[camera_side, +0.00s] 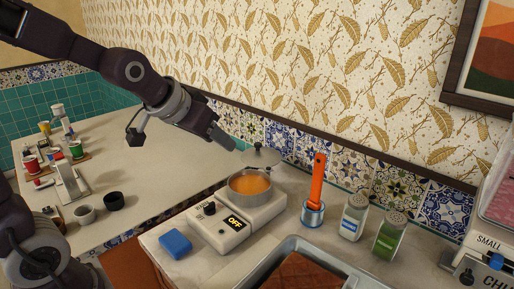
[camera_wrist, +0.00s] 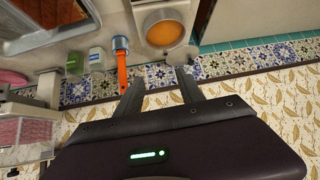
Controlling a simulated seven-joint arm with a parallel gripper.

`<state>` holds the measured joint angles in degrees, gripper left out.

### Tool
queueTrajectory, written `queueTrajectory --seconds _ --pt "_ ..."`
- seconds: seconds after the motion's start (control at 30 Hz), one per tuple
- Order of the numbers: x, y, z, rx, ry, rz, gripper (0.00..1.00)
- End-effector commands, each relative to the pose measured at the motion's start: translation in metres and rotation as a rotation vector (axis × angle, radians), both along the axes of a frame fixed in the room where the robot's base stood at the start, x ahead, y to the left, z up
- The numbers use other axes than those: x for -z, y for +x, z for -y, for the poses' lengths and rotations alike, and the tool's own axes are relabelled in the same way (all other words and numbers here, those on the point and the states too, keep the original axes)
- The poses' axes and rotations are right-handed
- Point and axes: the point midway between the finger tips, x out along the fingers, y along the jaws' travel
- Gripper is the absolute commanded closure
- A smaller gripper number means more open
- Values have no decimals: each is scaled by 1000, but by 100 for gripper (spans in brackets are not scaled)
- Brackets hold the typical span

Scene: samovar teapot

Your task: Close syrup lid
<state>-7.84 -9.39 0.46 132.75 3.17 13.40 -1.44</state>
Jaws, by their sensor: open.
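The syrup pot (camera_side: 250,186) holds orange syrup and sits on a white burner unit (camera_side: 222,232) whose display reads OFF. Its grey lid (camera_side: 262,157) is open and tilted up at the pot's back edge, with a dark knob. In the wrist view the pot (camera_wrist: 166,32) is at the top and the lid (camera_wrist: 178,57) is just below it, partly hidden by a finger. My gripper (camera_side: 229,143) is above and to the left of the lid, near the wall. Its two fingers are apart and empty in the wrist view (camera_wrist: 158,83), with the lid close to the right finger.
An orange-handled tool (camera_side: 317,182) stands in a blue-and-white holder right of the pot. Two jars (camera_side: 354,216) (camera_side: 390,235) stand further right. A blue sponge (camera_side: 175,244) lies front left. A metal tray (camera_side: 298,246) is in front. The tiled wall (camera_side: 281,139) is close behind.

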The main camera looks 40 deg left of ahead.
Motion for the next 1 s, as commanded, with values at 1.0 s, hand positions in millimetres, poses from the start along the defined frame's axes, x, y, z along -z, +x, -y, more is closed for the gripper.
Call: queueTrajectory --seconds 1.0 --pt "174 269 -153 -122 57 422 55"
